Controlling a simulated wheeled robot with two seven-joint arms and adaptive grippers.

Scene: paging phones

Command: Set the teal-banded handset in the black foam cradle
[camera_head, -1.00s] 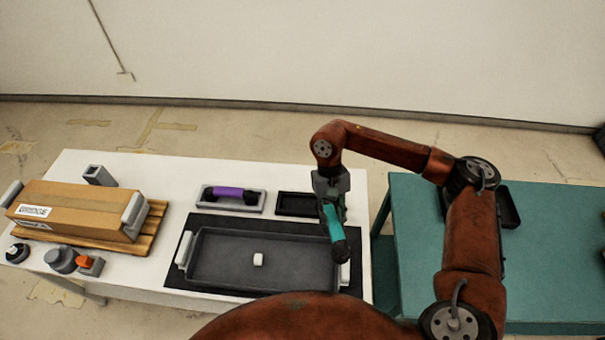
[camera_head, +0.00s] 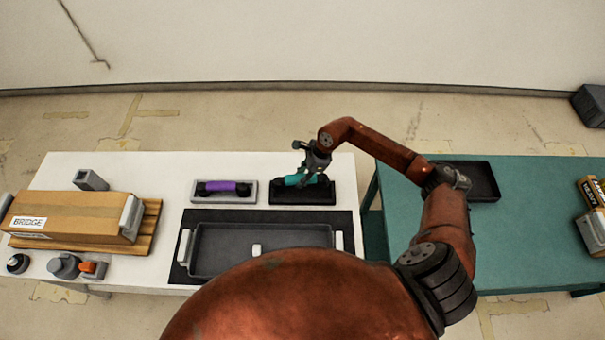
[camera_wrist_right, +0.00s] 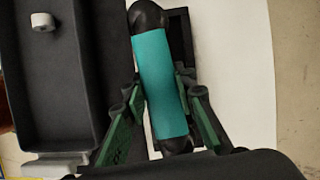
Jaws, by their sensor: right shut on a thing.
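The teal-banded handset (camera_head: 297,180) has black rounded ends and is held in my right gripper (camera_head: 313,170). In the right wrist view the teal band (camera_wrist_right: 160,85) lies between the two green fingers, which are shut on it. The black foam cradle (camera_head: 302,197) sits at the back right of the white table, with the handset over it. In the wrist view part of the cradle (camera_wrist_right: 181,35) shows behind the handset, which is angled slightly to it. I cannot tell whether they touch. My left gripper is not in view.
A purple-banded handset (camera_head: 223,188) lies in a grey cradle (camera_head: 250,198) to the left. A dark tray (camera_head: 215,265) with a small white block (camera_head: 257,249) lies in front. A carton (camera_head: 75,213) is at left. A teal table (camera_head: 535,240) stands at right.

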